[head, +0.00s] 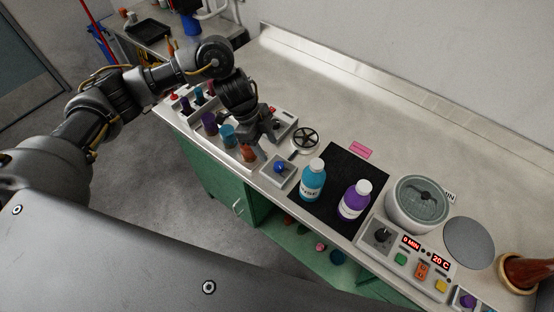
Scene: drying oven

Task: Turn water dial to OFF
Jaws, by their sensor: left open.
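A small pale box with a round blue knob (281,168) stands at the bench's front edge; it may be the water dial, but I can read no label on it. A black dial (382,235) sits on the oven's control panel at the lower right. My left gripper (265,138) is open and points down over the rack area, above and left of the blue knob and apart from it. It partly hides a pale box behind it. My right gripper is not in view.
A rack of coloured bottles (228,134) stands left of the gripper. A black spoked wheel (305,139) is behind the blue knob. Blue (312,182) and purple (354,201) bottles stand on a black mat (348,166). A round lidded vessel (418,204) is right. The bench's back is clear.

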